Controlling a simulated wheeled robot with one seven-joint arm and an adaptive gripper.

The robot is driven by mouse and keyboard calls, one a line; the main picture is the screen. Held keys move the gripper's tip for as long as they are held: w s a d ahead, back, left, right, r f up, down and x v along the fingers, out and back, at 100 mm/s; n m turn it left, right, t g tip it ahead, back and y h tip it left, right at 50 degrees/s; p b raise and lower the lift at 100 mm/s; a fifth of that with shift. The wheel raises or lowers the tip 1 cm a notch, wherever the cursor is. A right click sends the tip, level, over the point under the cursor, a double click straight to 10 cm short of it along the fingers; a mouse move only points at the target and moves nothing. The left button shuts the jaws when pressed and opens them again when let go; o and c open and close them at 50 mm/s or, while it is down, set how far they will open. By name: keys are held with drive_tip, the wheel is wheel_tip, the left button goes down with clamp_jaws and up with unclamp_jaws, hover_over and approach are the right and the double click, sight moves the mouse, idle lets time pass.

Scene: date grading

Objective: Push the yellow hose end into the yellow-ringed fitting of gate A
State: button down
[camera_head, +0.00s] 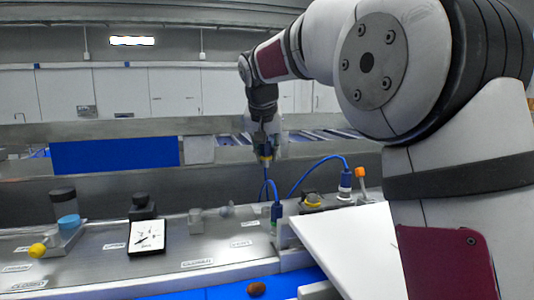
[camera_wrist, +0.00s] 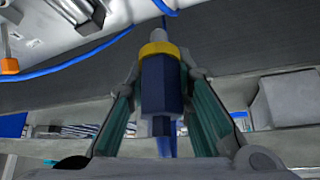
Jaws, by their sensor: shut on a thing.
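My gripper (camera_head: 265,152) hangs above the back of the metal bench, shut on the yellow hose end. In the wrist view the hose end (camera_wrist: 160,84) is a dark blue body with a yellow collar and a grey tip, between the teal-padded fingers. In the head view its yellow collar (camera_head: 265,160) shows just under the fingers. A yellow-ringed piece (camera_head: 313,204) on a dark block sits on the bench to the lower right, apart from the hose end. I cannot read whether it is marked gate A.
A blue hose (camera_head: 317,164) arches to a white fitting (camera_head: 345,185), beside an orange-topped post (camera_head: 361,178). A blue connector (camera_head: 276,212) stands below my gripper. A gauge (camera_head: 148,236), a yellow knob (camera_head: 37,250) and a white panel (camera_head: 345,245) are also near.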

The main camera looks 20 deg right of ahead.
drive_tip(key=shift+s+d+f+p, duration=0.3)
drive_tip(key=shift+s+d+p, duration=0.15)
drive_tip(key=shift+s+d, duration=1.05)
drive_tip(key=shift+s+d+f+p, duration=0.45)
drive_tip(key=shift+s+d, duration=0.7)
drive_tip(key=shift+d, duration=0.5)
drive_tip(key=shift+s+d+f+p, duration=0.2)
drive_tip(key=shift+s+d+p, duration=0.3)
drive_tip(key=shift+s+d, duration=1)
drive_tip(key=shift+w+d, duration=0.1)
drive_tip(key=shift+w, duration=0.05)
drive_tip(key=shift+f, duration=0.95)
drive_tip(key=shift+f, duration=0.3)
drive_tip(key=shift+f+b, duration=0.65)
drive_tip(key=shift+f, duration=0.95)
idle(0.3)
